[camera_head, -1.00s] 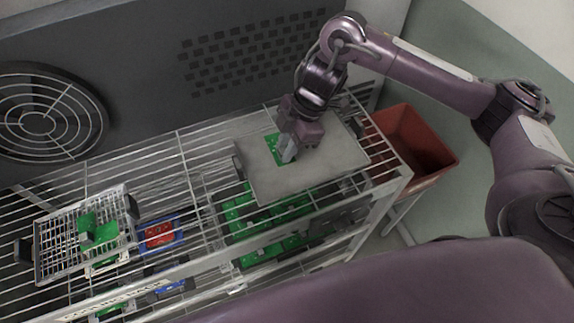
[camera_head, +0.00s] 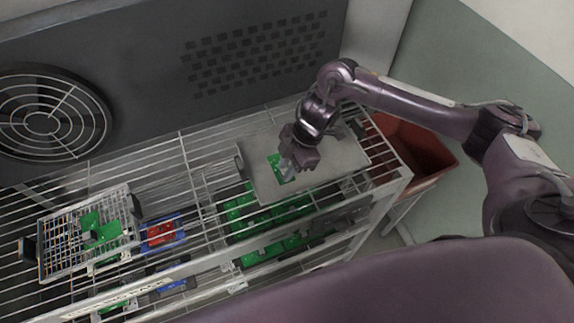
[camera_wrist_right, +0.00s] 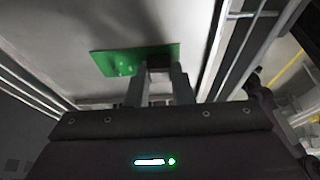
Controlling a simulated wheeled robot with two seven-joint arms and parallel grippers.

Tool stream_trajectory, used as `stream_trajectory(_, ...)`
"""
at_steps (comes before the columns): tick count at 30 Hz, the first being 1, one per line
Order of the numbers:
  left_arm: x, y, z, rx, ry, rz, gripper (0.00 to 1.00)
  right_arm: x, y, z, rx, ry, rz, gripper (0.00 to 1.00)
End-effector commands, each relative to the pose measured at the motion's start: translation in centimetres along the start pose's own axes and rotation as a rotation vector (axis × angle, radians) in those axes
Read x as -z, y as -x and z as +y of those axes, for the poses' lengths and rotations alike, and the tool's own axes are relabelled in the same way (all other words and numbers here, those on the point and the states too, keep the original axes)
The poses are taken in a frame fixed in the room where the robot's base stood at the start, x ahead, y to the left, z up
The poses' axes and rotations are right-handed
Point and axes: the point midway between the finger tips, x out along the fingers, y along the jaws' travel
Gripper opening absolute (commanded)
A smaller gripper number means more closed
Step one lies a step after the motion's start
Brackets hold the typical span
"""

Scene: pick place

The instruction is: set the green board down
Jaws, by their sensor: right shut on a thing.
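A green board (camera_head: 275,161) is at the jaws of my right gripper (camera_head: 288,170), over the left part of a flat grey tray (camera_head: 335,160). My right gripper is shut on it. In the right wrist view the green board (camera_wrist_right: 112,60) extends to the left from between the fingertips (camera_wrist_right: 158,68), against the pale grey surface. I cannot tell whether the board touches the tray. My left gripper is not in view.
A wire basket (camera_head: 62,262) holding green pieces (camera_head: 90,222) stands at left on the wire rack (camera_head: 190,165). Blue-and-red items (camera_head: 162,234) and more green boards (camera_head: 240,212) show below the rack's wires. A red bin (camera_head: 425,160) is at right. The tray's right part is clear.

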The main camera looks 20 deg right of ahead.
Motion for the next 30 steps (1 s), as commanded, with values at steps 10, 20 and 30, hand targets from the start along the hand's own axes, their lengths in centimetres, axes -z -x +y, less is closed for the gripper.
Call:
stream_trajectory(10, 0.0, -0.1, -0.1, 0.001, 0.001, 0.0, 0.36, 0.0, -0.1, 0.0, 0.0, 0.0, 0.0, 0.43)
stream_trajectory(20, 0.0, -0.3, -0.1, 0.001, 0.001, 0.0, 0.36, 0.0, 1.7, 0.1, -0.003, 0.002, -0.001, 0.43)
stream_trajectory(30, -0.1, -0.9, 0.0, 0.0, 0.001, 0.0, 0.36, 0.0, 9.4, 0.2, -0.006, 0.001, -0.004, 0.43)
